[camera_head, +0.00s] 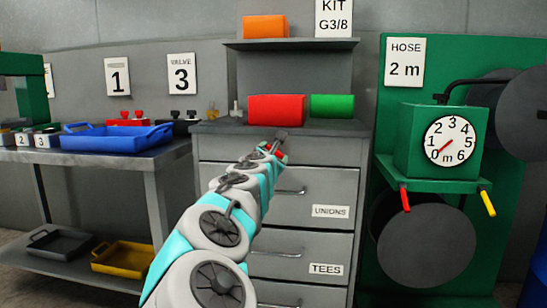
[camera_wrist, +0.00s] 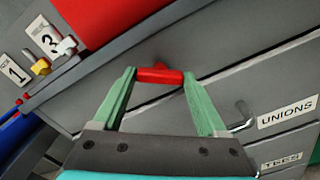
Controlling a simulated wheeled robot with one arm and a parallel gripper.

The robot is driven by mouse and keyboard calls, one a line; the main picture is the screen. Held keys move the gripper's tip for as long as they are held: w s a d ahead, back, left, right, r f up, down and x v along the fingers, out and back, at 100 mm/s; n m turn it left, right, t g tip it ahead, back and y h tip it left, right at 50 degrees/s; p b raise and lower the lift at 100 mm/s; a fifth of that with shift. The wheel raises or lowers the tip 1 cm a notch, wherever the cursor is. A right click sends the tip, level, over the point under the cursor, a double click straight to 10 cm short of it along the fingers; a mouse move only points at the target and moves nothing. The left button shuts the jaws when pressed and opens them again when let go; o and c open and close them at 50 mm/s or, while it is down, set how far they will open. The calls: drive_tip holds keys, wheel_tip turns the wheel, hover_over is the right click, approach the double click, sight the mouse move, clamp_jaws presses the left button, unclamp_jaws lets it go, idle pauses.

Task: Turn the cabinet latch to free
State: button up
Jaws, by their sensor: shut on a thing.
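The grey cabinet (camera_head: 330,185) stands in the middle of the head view, with drawers labelled UNIONS and TEES. Its red latch (camera_wrist: 158,75) shows in the wrist view on the cabinet front, just below the top edge. My gripper (camera_wrist: 159,76) is shut on the latch, one green finger at each end of it. The latch lies slanted to the drawer edges in the wrist view. In the head view my gripper (camera_head: 280,146) is at the top of the cabinet front, and my arm hides most of the latch.
A red box (camera_head: 276,109) and a green box (camera_head: 332,106) sit on the cabinet top, just above my gripper. A drawer handle (camera_head: 291,191) sticks out below it. A bench with a blue tray (camera_head: 115,142) stands left, a hose station (camera_head: 437,143) right.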

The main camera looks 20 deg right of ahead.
drive_tip(key=shift+f+m+b, duration=0.2)
drive_tip(key=shift+m+b, duration=3.05)
drive_tip(key=shift+m, duration=2.25)
drive_tip(key=o, duration=1.3)
drive_tip(key=shift+r, duration=0.1)
drive_tip(key=shift+s, duration=0.1)
drive_tip(key=v, duration=0.7)
drive_tip(key=shift+s+a, duration=0.2)
drive_tip(key=shift+s, duration=0.05)
